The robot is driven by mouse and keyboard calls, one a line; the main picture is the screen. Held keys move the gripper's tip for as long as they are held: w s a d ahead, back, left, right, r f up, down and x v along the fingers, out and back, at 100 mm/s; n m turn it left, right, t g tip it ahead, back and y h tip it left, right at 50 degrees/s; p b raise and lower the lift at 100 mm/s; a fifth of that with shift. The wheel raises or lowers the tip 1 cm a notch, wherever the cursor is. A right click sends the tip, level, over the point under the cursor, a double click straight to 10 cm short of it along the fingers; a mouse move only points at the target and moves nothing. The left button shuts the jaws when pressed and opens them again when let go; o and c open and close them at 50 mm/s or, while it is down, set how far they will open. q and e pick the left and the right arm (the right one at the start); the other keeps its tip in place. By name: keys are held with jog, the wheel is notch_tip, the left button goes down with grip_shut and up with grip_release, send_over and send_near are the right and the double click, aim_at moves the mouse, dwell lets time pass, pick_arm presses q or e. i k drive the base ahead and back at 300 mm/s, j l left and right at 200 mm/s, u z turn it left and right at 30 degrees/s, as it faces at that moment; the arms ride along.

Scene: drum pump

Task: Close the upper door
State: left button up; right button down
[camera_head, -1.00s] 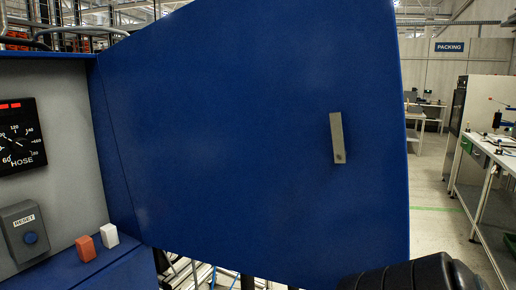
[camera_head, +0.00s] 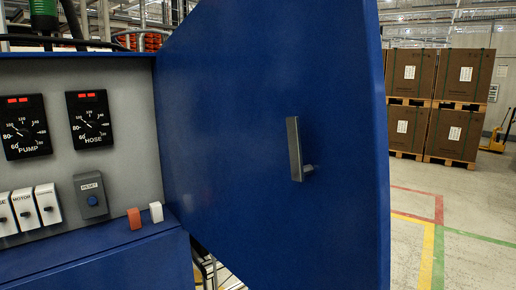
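The upper door (camera_head: 240,120) is a large blue panel. It stands open, swung out from the right side of the grey control panel (camera_head: 110,150). A grey metal handle (camera_head: 295,150) is on the face of the door toward me, right of its middle. Neither of my grippers shows in the head view, so nothing is seen touching the door or its handle.
The control panel carries a PUMP gauge (camera_head: 25,127), a HOSE gauge (camera_head: 92,119), a RESET box (camera_head: 90,195) and several white switches. Below is a blue lower cabinet (camera_head: 110,262). Stacked brown boxes (camera_head: 435,95) stand at the back right. Marked floor (camera_head: 455,225) before them is clear.

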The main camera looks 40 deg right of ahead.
aim_at(231, 73)
jog(key=k+l, duration=0.1)
jog(key=l, duration=0.2)
jog(key=k+l+u, duration=0.1)
jog(key=l, duration=0.2)
jog(key=k+l+u, duration=0.1)
jog(key=l, duration=0.15)
jog(key=l+u, duration=0.15)
jog(key=l, duration=1.05)
